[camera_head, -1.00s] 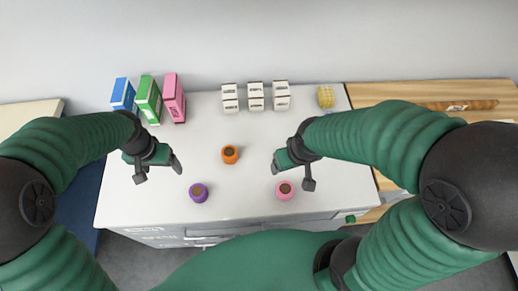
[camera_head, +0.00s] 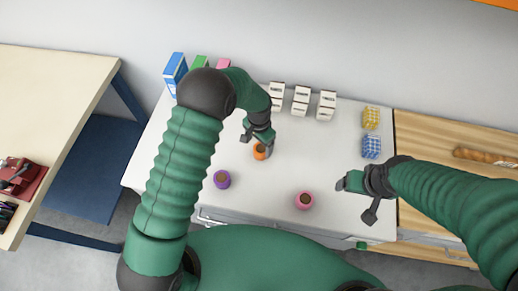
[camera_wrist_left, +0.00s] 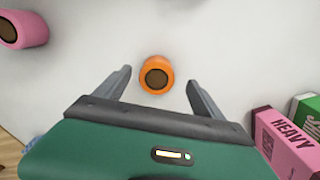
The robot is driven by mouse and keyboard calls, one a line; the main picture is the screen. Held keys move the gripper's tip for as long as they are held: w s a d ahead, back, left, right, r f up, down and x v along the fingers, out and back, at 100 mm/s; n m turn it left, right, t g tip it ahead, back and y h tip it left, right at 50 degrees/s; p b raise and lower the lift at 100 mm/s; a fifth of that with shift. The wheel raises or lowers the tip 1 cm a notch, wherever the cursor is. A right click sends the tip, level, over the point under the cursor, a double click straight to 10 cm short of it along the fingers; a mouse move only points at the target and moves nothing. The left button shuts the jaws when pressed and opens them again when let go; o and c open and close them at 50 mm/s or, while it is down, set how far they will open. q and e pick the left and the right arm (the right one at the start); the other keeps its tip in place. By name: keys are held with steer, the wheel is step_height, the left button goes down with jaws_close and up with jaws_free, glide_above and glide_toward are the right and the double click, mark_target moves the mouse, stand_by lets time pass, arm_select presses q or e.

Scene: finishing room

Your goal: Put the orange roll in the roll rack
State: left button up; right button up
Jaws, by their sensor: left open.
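The orange roll (camera_head: 259,153) stands on the white table top, partly covered by my left gripper in the head view. My left gripper (camera_head: 258,138) is open right at the roll. In the left wrist view the roll (camera_wrist_left: 156,75) sits between the two spread fingers (camera_wrist_left: 158,85), near their tips, with a gap on each side. My right gripper (camera_head: 356,200) is open and empty over the table's right front part, away from the roll. I cannot make out a roll rack in these views.
A purple roll (camera_head: 222,179) and a pink roll (camera_head: 304,200) stand nearer the front edge. Several white boxes (camera_head: 301,97), a blue box (camera_head: 175,72) and checked blocks (camera_head: 371,146) stand farther back. A cream table (camera_head: 60,90) is at left, a wooden counter (camera_head: 430,150) at right.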

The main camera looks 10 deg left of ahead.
mark_target(263, 149)
arm_select(q)
steer(key=f, duration=0.1)
steer(key=d+f+p, duration=0.1)
steer(key=f, duration=0.2)
steer(key=shift+w+d+f, duration=0.1)
steer(key=shift+d+f, duration=0.2)
steer(key=shift+d, duration=0.05)
steer(key=shift+a+f, duration=0.15)
steer(key=shift+f, duration=0.05)
steer(key=shift+w+a, duration=0.15)
steer(key=shift+a, duration=0.35)
steer(key=shift+c, duration=0.3)
steer(key=shift+a, duration=0.2)
steer(key=c, duration=0.5)
steer(key=shift+d, duration=0.1)
steer(key=shift+c, duration=1.1)
steer(key=shift+d, duration=0.45)
steer(key=c, duration=0.7)
arm_select(e)
steer(key=shift+s+d+r, duration=0.1)
steer(key=shift+d+r, duration=0.55)
steer(key=shift+d, duration=0.35)
